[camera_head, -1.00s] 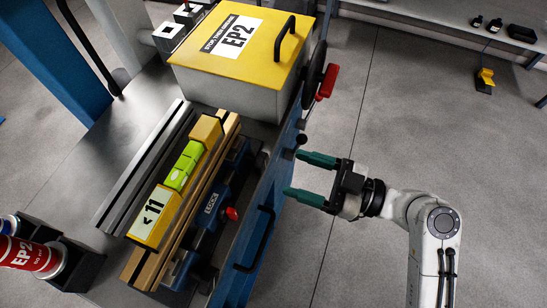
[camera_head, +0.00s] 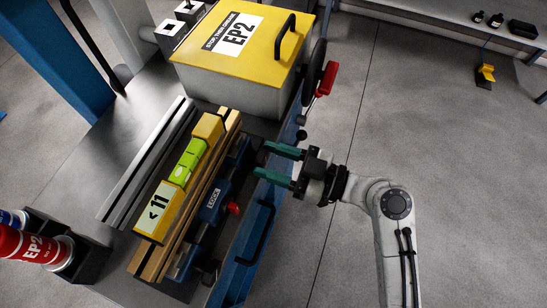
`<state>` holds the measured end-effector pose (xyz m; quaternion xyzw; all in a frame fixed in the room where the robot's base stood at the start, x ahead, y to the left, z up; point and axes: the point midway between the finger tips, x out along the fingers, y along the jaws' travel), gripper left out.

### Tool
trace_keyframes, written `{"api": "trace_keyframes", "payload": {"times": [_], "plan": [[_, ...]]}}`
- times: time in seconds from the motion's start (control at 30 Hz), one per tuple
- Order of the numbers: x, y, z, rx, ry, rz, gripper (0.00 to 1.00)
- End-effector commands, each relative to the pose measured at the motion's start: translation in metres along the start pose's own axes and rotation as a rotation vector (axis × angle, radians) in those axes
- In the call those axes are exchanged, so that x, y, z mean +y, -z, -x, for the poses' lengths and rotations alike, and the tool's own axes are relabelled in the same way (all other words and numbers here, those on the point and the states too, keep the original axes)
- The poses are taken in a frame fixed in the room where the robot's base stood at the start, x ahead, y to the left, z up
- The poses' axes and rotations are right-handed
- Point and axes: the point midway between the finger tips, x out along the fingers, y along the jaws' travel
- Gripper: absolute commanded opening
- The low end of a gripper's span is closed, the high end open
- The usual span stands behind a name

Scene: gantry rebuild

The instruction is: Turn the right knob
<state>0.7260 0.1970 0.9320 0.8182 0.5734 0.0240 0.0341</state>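My gripper (camera_head: 264,160) is open, its two green fingers pointing left over the bench's front edge. A small dark knob-like end (camera_head: 258,153) of the blue clamp shows at the fingertips, partly hidden; I cannot tell whether the fingers are around it or touch it. Another black knob (camera_head: 211,270) is at the clamp's near end. A red knob (camera_head: 233,208) sticks out of the middle of the blue LOCK clamp (camera_head: 212,200). A small black ball knob (camera_head: 301,135) sits on the bench edge just above my gripper. I cannot tell which is the right knob.
A yellow-lidded EP2 box (camera_head: 245,45) stands behind, with a black handwheel and red handle (camera_head: 327,78) on its right. A black bar handle (camera_head: 262,235) sticks out below the gripper. A red EP2 can (camera_head: 30,248) is lower left. Open floor lies right.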

Motion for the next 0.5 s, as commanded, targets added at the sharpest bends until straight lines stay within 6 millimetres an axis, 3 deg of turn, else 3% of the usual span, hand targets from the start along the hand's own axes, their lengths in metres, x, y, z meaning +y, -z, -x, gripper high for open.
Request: {"api": "trace_keyframes", "payload": {"times": [0.33, 0.5], "plan": [[0.0, 0.0, 0.0003, 0.0, 0.0, 0.0, 0.15], [0.0001, 0.0, 0.0003, 0.0, 0.0, -0.009, 0.14]]}}
